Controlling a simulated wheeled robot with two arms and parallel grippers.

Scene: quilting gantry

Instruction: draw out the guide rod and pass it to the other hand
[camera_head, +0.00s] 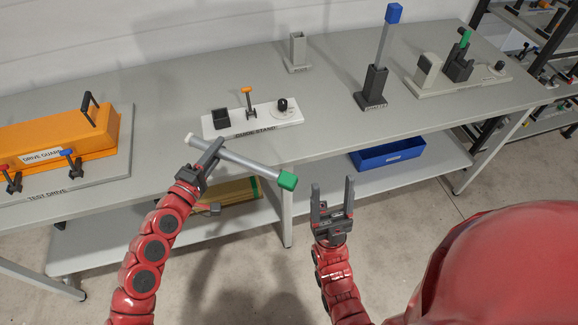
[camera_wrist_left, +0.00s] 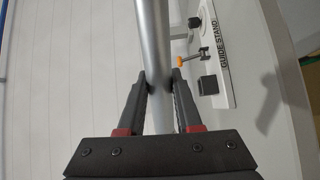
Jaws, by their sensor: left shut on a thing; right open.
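The guide rod is a silver bar (camera_head: 240,159) with a green cap (camera_head: 288,181) at its right end and a pale tip at its left end. My left gripper (camera_head: 211,154) is shut on the rod, nearer the pale end, and holds it in front of the table's edge. In the left wrist view the rod (camera_wrist_left: 155,40) runs between the two fingers. The white guide stand (camera_head: 270,124) lies on the table behind, with a black square socket (camera_head: 221,118), an orange-topped clamp (camera_head: 248,98) and a black knob. My right gripper (camera_head: 333,202) is open and empty, fingers up, right of the green cap.
A blue-capped rod (camera_head: 384,42) stands in a dark holder (camera_head: 372,88). A grey open holder (camera_head: 298,52) stands at the back. An orange drive guard (camera_head: 60,135) is at left, a fixture with a green-topped part (camera_head: 460,62) at right. A blue bin (camera_head: 388,153) sits on the lower shelf.

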